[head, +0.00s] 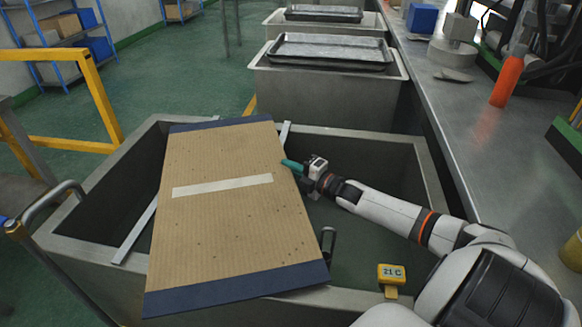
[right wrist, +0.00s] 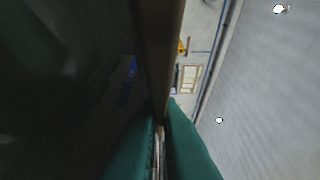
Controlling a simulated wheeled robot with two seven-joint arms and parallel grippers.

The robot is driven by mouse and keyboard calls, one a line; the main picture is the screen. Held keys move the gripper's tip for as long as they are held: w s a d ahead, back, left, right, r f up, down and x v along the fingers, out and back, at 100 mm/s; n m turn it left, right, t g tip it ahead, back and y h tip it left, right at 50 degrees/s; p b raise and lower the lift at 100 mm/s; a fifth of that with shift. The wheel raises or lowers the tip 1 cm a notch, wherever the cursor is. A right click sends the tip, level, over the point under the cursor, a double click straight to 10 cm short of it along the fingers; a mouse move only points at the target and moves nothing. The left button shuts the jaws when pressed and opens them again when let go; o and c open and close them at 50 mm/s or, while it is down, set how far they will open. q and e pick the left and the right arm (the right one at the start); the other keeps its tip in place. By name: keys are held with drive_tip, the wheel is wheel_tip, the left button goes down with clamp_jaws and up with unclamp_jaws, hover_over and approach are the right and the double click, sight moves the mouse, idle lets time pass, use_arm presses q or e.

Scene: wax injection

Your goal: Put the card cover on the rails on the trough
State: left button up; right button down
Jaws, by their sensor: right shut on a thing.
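The card cover (head: 225,190) is a brown cardboard sheet with dark blue ends and a pale strip across its middle. It lies over the left and middle part of the grey trough (head: 430,180), slightly askew, its near end reaching over the trough's front rim. Two light metal rails show, one at the cover's left (head: 135,232) and a short end at its far right (head: 284,133). My right gripper (head: 290,165) is shut on the cover's right edge. In the right wrist view its green fingers (right wrist: 162,140) close on a thin edge. My left gripper is not seen.
A yellow display reading 21 C (head: 391,273) sits on the trough's near rim. Another trough with a metal tray (head: 330,50) stands behind. A steel bench with an orange bottle (head: 508,80) runs along the right. A yellow rail (head: 85,100) stands at the left.

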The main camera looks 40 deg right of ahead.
drive_tip(key=c, duration=2)
unclamp_jaws()
drive_tip(key=o, duration=0.4)
drive_tip(key=s+d+p, duration=0.1)
drive_tip(key=s+d, duration=0.1)
drive_tip(key=s, duration=1)
drive_tip(key=shift+w+d+r+p, duration=0.1)
drive_tip(key=shift+r+p, duration=0.05)
drive_tip(key=shift+p, duration=0.2)
